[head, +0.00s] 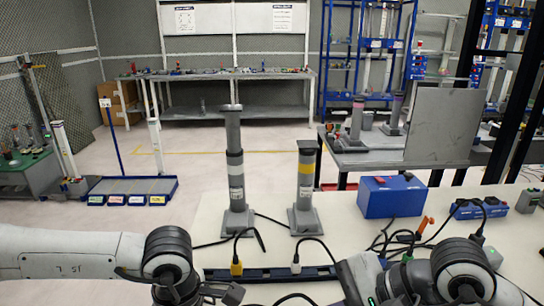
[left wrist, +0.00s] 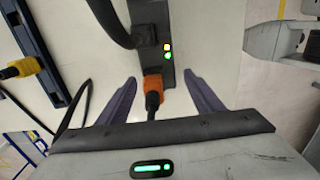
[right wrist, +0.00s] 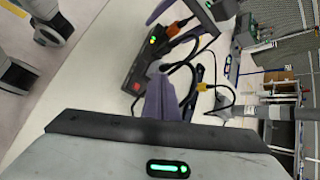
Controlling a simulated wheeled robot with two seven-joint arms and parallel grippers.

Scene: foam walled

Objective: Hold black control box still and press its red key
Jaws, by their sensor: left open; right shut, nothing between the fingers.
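The black control box (right wrist: 146,62) lies on the pale table in the right wrist view, with small green and orange lights and a red key (right wrist: 136,87) near its lower end. In the left wrist view the box (left wrist: 165,72) shows its lights; its red key is not visible there. An orange plug (left wrist: 152,84) with a black cable is at its near end. My left gripper (left wrist: 162,92) is open, its fingers apart on either side of the plug. My right gripper (right wrist: 158,76) is shut and empty, its tips close to the box's side; contact cannot be told.
A dark power strip (head: 270,274) with a yellow plug (head: 237,267) lies along the table. Two grey posts (head: 236,180) (head: 305,185), a blue box (head: 392,197) and another blue unit (head: 480,209) stand behind. Loose black cables lie around the box.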

